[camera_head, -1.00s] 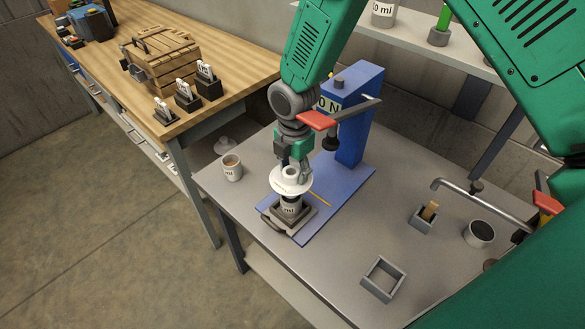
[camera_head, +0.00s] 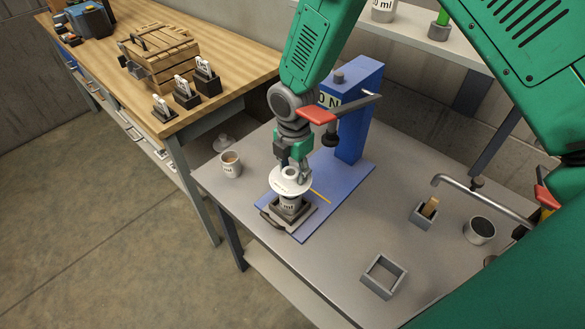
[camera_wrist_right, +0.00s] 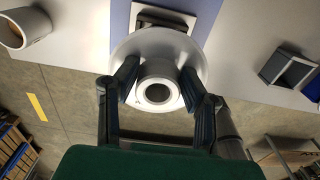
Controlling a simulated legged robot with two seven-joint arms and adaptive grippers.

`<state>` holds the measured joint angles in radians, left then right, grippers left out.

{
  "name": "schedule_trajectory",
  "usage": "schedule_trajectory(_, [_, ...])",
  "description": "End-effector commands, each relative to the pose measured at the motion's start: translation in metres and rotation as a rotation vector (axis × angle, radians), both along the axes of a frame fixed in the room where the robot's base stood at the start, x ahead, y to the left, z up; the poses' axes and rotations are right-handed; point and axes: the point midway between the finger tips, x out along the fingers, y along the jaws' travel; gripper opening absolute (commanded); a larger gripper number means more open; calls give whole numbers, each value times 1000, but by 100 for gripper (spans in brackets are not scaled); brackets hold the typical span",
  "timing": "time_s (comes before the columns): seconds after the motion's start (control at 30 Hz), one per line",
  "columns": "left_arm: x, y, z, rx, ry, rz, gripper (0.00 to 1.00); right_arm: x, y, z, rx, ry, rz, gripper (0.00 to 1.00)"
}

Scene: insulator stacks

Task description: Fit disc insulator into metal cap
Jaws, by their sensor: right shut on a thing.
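The white disc insulator (camera_head: 280,185) is in the middle of the head view, directly above the metal cap (camera_head: 289,205). My right gripper (camera_head: 297,169) is shut on the insulator's raised hub. In the right wrist view, the fingers (camera_wrist_right: 160,82) of my right gripper stand on both sides of the hub of the disc (camera_wrist_right: 150,45). My left gripper is not in view.
A blue press (camera_head: 358,110) stands just behind on a blue base plate (camera_head: 325,212). A white cup (camera_head: 230,165) is at left on the grey table. An empty square tray (camera_head: 383,277), a small box (camera_head: 424,213) and a round pot (camera_head: 480,231) are at right.

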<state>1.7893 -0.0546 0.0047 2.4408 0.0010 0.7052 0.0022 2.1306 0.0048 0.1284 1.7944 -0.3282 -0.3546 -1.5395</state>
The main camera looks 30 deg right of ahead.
Motion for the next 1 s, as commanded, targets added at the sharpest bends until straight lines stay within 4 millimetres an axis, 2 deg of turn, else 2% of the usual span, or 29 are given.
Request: schedule_trajectory(1.0, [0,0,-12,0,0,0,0,0,0,-24,0,-1,1,0])
